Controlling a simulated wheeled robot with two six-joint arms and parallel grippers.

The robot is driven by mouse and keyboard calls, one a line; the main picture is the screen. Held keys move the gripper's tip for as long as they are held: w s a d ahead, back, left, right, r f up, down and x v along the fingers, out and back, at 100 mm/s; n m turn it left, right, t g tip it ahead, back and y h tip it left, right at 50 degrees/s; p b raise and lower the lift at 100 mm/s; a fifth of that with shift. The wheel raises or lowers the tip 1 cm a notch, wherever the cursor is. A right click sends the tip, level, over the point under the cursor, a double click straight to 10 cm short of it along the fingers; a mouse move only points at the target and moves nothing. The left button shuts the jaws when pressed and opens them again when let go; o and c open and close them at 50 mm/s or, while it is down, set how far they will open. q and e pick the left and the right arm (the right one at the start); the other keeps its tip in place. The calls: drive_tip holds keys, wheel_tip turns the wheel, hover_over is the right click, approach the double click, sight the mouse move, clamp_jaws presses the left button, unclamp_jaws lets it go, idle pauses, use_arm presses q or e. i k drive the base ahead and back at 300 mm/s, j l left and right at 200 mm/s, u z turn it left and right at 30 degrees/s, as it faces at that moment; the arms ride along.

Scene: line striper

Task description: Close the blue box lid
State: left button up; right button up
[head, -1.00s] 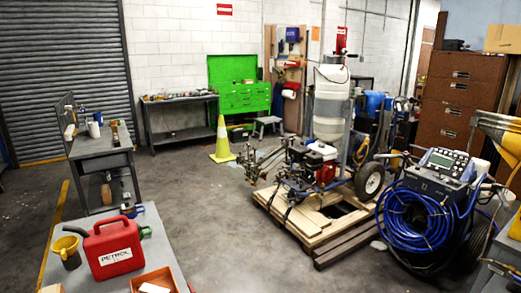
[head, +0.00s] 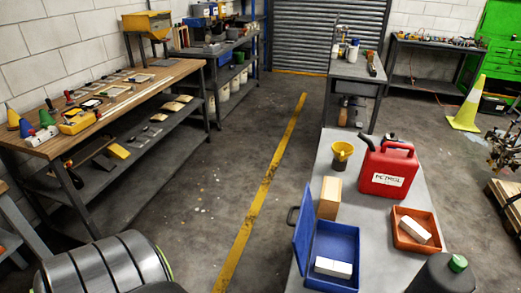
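The blue box (head: 334,246) stands on the near end of the grey table in the head view. Its lid (head: 303,226) is open, standing up roughly on end along the box's left side, with a dark handle on its outer face. A white block (head: 333,267) lies inside the box near its front. Neither of my grippers shows in the head view.

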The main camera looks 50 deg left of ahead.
sight(301, 239)
drive_tip(key=k+j, duration=0.1)
drive_tip(key=j, duration=0.3)
drive_tip(key=k+j, duration=0.15)
drive_tip(key=j, duration=0.2)
drive_tip(key=k+j, duration=0.1)
drive_tip(key=j, duration=0.3)
drive_tip(key=k+j, duration=0.1)
drive_tip(key=j, duration=0.3)
